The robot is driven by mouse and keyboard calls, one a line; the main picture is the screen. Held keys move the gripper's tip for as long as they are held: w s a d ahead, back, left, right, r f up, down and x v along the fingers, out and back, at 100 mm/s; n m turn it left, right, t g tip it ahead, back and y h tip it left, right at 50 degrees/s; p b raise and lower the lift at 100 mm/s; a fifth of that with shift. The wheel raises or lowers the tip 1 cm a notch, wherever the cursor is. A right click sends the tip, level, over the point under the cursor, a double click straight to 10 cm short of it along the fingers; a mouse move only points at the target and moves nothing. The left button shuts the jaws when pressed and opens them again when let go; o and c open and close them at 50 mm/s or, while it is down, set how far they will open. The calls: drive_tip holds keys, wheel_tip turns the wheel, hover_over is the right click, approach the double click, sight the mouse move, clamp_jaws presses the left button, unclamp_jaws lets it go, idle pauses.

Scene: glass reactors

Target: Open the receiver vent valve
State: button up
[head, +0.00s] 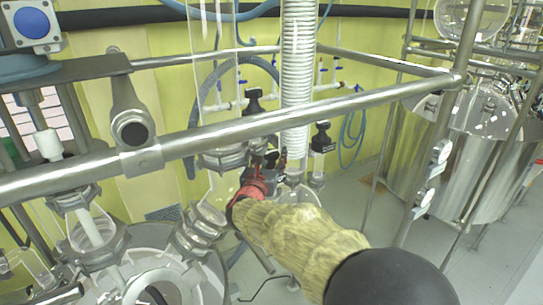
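My arm in a yellowish sleeve reaches from the lower right to the glassware at the centre. Its end has a red collar, and my gripper (268,157) is a small dark shape just beyond it, below the steel rail. Its fingers are too small and cluttered to tell open from shut. A valve with a black handle (253,101) stands above and left of my gripper, behind the rail. A second black-handled valve (321,138) stands to the right, past the ribbed white hose. I cannot tell which is the receiver vent valve, or whether my gripper touches anything.
A steel rail (220,132) crosses in front of the valves, above my gripper. The ribbed white hose (298,75) hangs close to its right. Glass reactor fittings (200,225) crowd the lower left. Steel tanks (455,150) stand right, with open floor (400,235) before them.

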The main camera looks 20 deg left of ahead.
drive_tip(key=c, duration=0.8)
drive_tip(key=shift+c, duration=0.2)
drive_tip(key=y+b, duration=0.1)
drive_tip(key=b, duration=0.3)
drive_tip(key=shift+f+n, duration=0.2)
drive_tip(key=shift+n, duration=0.2)
drive_tip(key=n+g+y+b, duration=0.1)
drive_tip(key=n+y+b, duration=0.1)
drive_tip(key=b, duration=0.9)
drive_tip(key=shift+f+y, duration=0.1)
drive_tip(key=shift+y, duration=0.7)
drive_tip(key=n+g+y+b, duration=0.1)
drive_tip(key=y+b, duration=0.1)
drive_tip(key=b, duration=0.4)
drive_tip(key=n+y+b, duration=0.1)
drive_tip(key=b, duration=0.5)
drive_tip(key=shift+r+n+g+y, duration=0.2)
drive_tip(key=shift+n+g+y, duration=0.2)
drive_tip(key=n+g+y+b, duration=0.1)
drive_tip(key=y+b, duration=0.1)
drive_tip(key=b, duration=0.4)
drive_tip(key=shift+d+f+n+g, duration=0.1)
drive_tip(key=shift+n+g, duration=0.2)
drive_tip(key=shift+n, duration=0.1)
